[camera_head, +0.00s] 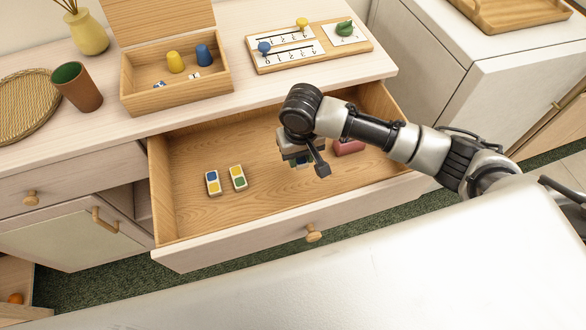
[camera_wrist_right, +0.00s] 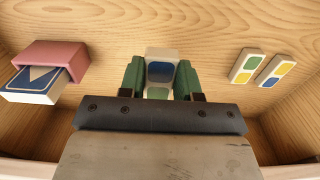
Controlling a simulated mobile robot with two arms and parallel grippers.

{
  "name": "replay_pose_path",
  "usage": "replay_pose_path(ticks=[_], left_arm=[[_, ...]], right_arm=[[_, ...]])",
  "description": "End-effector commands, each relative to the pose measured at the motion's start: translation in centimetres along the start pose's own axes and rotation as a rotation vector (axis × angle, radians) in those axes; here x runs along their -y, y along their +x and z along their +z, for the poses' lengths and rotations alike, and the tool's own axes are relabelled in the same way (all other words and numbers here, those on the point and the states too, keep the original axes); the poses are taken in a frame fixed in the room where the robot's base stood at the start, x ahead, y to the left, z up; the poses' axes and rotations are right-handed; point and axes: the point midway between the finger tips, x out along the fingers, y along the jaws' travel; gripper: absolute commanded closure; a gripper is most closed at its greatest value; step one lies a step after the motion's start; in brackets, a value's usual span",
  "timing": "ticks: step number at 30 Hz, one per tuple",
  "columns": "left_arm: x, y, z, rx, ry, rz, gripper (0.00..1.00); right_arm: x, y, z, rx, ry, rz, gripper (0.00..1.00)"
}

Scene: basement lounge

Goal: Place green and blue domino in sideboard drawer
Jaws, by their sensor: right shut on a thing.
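My right gripper (camera_head: 305,162) is inside the open sideboard drawer (camera_head: 210,222), over its right half. In the right wrist view the gripper (camera_wrist_right: 160,82) is shut on the green and blue domino (camera_wrist_right: 160,70), a white tile with a blue square and a green square, held between green finger pads. In the head view the gripper mostly hides this domino; only a bit of blue shows. I cannot tell whether it touches the drawer floor. My left gripper is not in view.
A blue and yellow domino (camera_head: 213,183) and a yellow and green domino (camera_head: 238,178) lie in the drawer's left half. A pink card box (camera_wrist_right: 62,55) lies on the gripper's other side. A wooden box (camera_head: 175,97) and a game board (camera_head: 350,52) stand on the sideboard top.

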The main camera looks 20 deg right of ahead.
Motion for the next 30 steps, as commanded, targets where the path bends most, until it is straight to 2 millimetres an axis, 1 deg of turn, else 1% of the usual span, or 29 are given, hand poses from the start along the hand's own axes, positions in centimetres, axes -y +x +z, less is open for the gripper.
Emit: replay_pose_path(ticks=[1, 3, 8, 11, 15, 17, 23, 27, 28, 30], left_arm=[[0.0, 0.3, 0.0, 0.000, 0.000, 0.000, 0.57], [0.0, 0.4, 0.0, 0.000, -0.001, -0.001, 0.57], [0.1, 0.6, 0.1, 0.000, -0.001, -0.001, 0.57], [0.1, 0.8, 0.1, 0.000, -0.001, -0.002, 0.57], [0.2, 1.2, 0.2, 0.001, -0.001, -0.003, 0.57], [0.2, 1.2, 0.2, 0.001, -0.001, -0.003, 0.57], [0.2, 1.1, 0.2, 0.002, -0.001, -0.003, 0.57], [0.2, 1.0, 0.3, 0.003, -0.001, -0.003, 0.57], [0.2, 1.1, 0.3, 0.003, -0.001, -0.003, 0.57], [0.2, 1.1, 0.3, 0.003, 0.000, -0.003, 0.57]], right_arm=[[0.0, 1.1, 0.1, 0.003, 0.001, 0.001, 0.90], [0.0, 2.1, 0.1, 0.002, 0.001, 0.000, 0.90], [0.0, 3.2, 0.0, 0.000, 0.000, -0.001, 0.90], [0.0, 4.3, 0.1, 0.001, -0.001, 0.001, 0.90], [0.1, 6.3, 0.0, 0.001, -0.002, 0.000, 0.90], [0.0, 6.7, 0.0, 0.000, -0.002, 0.000, 0.90], [0.0, 6.6, 0.0, -0.001, -0.002, -0.001, 0.90], [0.1, 6.9, 0.1, 0.000, -0.001, -0.001, 0.90], [0.1, 6.9, 0.0, -0.001, -0.001, -0.001, 0.63], [0.0, 6.9, 0.0, -0.001, -0.001, -0.001, 0.52]])
